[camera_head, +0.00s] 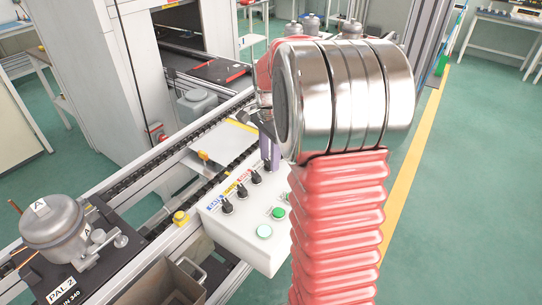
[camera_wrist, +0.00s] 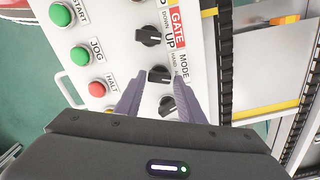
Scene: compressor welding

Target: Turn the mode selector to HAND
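The mode selector (camera_wrist: 158,75) is a black knob on the white control panel (camera_head: 230,232), beside the labels MODE and HAND in the wrist view. Part of its lettering is covered, and I cannot tell which setting it points to. My gripper (camera_wrist: 158,80) is open, its two purple fingers pointing at the panel. In the wrist view the mode selector shows between the fingertips; I see no clear contact. In the head view a purple finger (camera_head: 268,152) stands at the panel's far end and the mode selector is hidden.
The black GATE knob (camera_wrist: 148,36), marked DOWN and UP, sits beside the mode selector. Another black knob (camera_wrist: 167,105) shows between the fingers. START (camera_wrist: 60,14), JOG (camera_wrist: 78,54) and HALT (camera_wrist: 97,89) buttons line the panel. A conveyor (camera_head: 150,175) runs behind it.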

